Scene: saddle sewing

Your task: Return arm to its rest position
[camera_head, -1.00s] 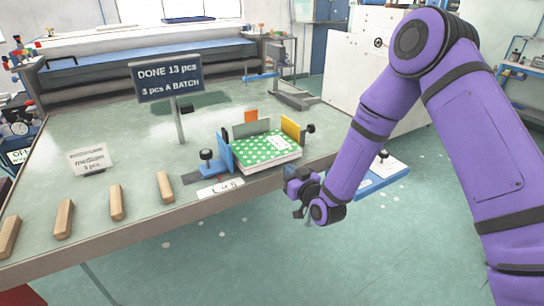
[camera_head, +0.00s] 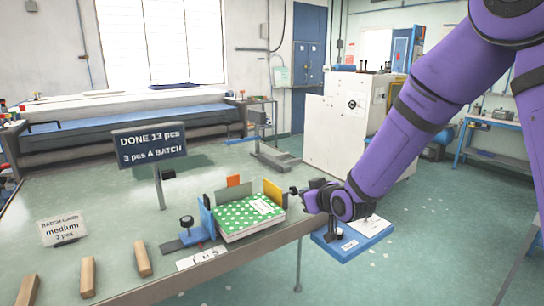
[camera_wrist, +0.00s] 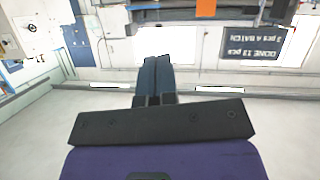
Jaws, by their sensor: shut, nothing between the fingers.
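My gripper (camera_head: 304,194) is at the end of my purple arm, in the head view just right of the green dotted booklet stack. In the wrist view its two dark fingers (camera_wrist: 154,78) lie together, with nothing between them. The stack (camera_head: 247,215) sits in a fixture with a blue side plate (camera_head: 207,217) on the table. The gripper is near the table's right edge, above or beside the blue board (camera_head: 352,240); its exact height is hard to tell.
The table (camera_head: 110,205) holds wooden blocks (camera_head: 88,276), a batch card (camera_head: 61,231) reading medium and a dark sign (camera_head: 149,146) reading DONE 13 pcs. A white cabinet (camera_head: 335,130) stands behind my arm. Open floor lies at the right.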

